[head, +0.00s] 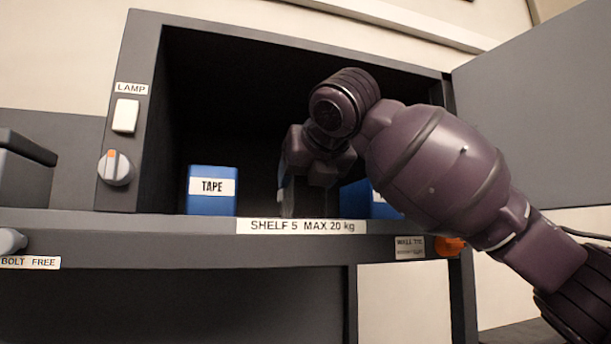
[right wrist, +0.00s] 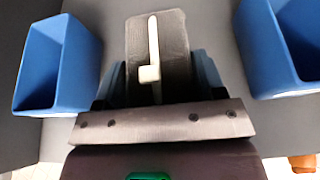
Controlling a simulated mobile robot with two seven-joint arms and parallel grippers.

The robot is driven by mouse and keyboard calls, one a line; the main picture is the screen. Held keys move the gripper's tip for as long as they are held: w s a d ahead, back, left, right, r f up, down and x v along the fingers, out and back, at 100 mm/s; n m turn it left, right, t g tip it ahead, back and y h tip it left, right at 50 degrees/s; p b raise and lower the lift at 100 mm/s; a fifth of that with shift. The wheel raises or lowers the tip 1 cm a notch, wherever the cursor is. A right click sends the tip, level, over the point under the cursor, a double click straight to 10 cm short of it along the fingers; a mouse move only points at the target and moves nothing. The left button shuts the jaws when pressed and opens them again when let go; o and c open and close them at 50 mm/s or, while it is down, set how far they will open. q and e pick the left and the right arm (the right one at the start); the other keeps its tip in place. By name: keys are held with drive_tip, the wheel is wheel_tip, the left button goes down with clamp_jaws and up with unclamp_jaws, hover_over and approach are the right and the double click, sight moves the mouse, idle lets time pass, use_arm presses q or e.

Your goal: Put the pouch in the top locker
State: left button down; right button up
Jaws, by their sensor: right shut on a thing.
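The locker (head: 170,120) is open, a dark compartment above a grey shelf edge labelled "SHELF 5 MAX 20 kg". My right arm reaches into it from the right. My right gripper (head: 305,182) is inside the opening, low over the shelf floor, and partly hidden by my own wrist. It is shut on a grey pouch (right wrist: 175,45) with a pale zip strip, seen between the fingers (right wrist: 155,82) in the right wrist view. Whether the pouch touches the shelf floor I cannot tell. My left gripper is not in view.
A blue bin (head: 211,203) labelled "TAPE" stands left of the gripper. Another blue bin (head: 355,198) stands to its right, partly behind my arm. Both bins flank the pouch in the right wrist view. The open door (head: 540,110) is at the right.

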drive_tip(key=shift+f, duration=0.1)
drive_tip(key=o, duration=1.2)
drive_tip(key=shift+c, duration=0.2)
drive_tip(key=shift+s+d+r, duration=0.1)
drive_tip(key=shift+s+r, duration=0.1)
drive_tip(key=b+v, duration=0.1)
drive_tip(key=v, duration=0.6)
drive_tip(key=shift+b, duration=0.3)
